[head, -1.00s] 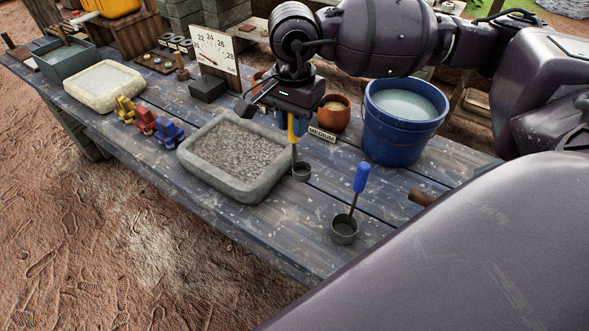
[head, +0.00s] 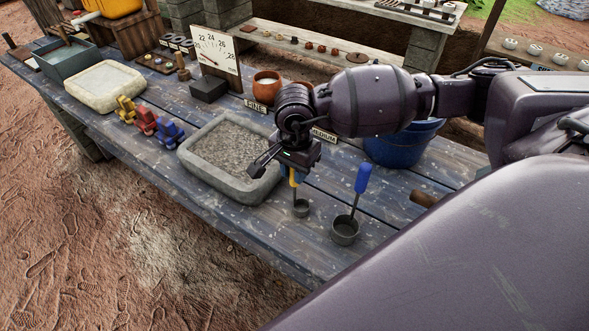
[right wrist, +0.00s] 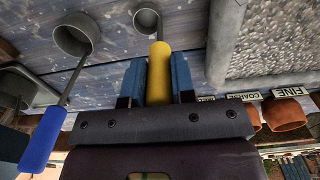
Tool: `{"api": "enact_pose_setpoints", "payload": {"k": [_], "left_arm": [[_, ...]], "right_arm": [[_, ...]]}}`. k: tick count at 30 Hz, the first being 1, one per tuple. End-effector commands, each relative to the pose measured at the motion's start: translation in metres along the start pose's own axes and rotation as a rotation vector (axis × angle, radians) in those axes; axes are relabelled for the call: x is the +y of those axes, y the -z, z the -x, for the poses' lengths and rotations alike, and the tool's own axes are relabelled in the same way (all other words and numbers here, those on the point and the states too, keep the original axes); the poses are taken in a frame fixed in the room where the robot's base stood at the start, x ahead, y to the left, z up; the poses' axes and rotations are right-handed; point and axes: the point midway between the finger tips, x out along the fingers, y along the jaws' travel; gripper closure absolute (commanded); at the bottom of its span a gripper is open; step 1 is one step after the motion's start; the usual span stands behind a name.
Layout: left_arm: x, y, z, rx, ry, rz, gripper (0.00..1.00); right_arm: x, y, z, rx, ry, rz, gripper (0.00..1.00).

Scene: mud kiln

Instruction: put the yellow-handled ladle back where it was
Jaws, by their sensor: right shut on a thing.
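The yellow-handled ladle (head: 301,209) is upright in my right gripper (head: 290,178), its dark cup low over the table just left of the blue-handled ladle. In the right wrist view its yellow handle (right wrist: 160,75) sits between the two blue fingers of the gripper (right wrist: 157,84), which is shut on it. I cannot tell whether the cup touches the table. The blue-handled ladle (head: 345,230) stands on the table with its handle up; it also shows in the right wrist view (right wrist: 75,38). My left gripper is not in view.
A stone tray of gravel (head: 222,193) lies just left of the held ladle. A blue bucket (head: 403,147) stands behind, partly hidden by my right arm. Clay pots (head: 266,87) with FINE and MEDIUM labels stand at the back. Bare table (head: 285,240) lies in front of the ladles.

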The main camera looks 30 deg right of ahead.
Motion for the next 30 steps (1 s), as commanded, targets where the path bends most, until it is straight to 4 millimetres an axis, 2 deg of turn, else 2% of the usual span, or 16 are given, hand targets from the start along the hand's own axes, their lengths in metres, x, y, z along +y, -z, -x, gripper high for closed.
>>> {"api": "enact_pose_setpoints", "payload": {"k": [12,13,17,26,30], "left_arm": [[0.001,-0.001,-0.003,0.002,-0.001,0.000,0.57],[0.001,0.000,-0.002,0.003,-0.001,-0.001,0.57],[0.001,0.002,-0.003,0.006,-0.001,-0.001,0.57],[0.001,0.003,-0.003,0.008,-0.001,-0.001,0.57],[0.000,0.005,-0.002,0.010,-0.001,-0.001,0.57]], "right_arm": [[0.000,0.000,-0.005,0.000,0.000,0.001,0.95],[0.000,0.000,-0.004,0.001,0.000,0.000,0.71],[0.000,0.000,-0.004,0.001,0.001,0.000,0.52],[0.000,0.000,-0.003,0.001,0.001,0.000,0.51],[-0.001,0.001,0.006,0.002,0.003,0.001,0.51]]}}
